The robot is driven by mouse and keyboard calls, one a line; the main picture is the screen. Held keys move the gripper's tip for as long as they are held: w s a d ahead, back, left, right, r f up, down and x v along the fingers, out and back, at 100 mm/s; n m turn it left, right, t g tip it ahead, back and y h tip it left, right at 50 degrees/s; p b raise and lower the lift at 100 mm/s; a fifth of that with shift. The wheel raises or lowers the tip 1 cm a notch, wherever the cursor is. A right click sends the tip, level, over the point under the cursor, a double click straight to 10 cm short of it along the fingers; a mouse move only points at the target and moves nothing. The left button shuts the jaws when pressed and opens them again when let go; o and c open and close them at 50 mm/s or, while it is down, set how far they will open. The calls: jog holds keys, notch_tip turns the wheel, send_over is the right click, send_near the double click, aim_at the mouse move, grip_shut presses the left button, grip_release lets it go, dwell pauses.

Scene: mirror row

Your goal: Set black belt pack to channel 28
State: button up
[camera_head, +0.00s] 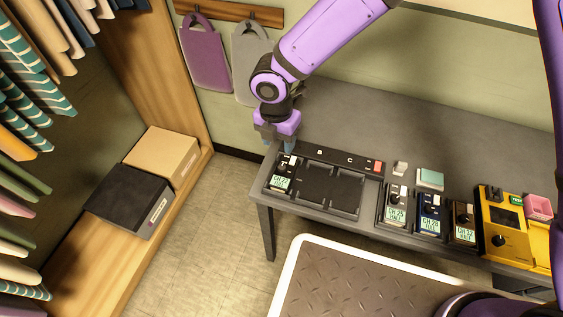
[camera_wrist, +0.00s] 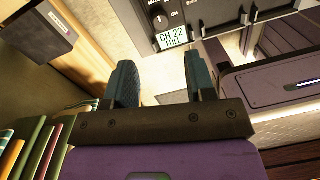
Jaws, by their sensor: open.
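The black belt pack (camera_head: 282,173) stands in the left slot of the dark tray on the grey table. Its lit display reads CH 22 and FULL in the wrist view, where the pack (camera_wrist: 180,14) shows upside of the fingers at the top, with a dark round knob labelled CH. My gripper (camera_head: 283,145) hangs beside the pack's back end in the head view. In the wrist view my gripper (camera_wrist: 165,75) is open, with nothing between its two blue-grey fingers. Whether a finger touches the pack cannot be told.
The tray (camera_head: 363,204) has empty dark slots right of the pack. A grey pack (camera_head: 396,207), a blue pack (camera_head: 430,214) and a brown pack (camera_head: 463,222) stand further right, beside a yellow device (camera_head: 503,236). Two boxes (camera_head: 163,156) lie on the left shelf.

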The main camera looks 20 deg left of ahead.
aim_at(282, 166)
jog(key=f, duration=0.9)
jog(key=shift+d+f, duration=0.3)
jog(key=shift+d, duration=0.05)
jog(key=shift+c, duration=0.2)
grip_shut()
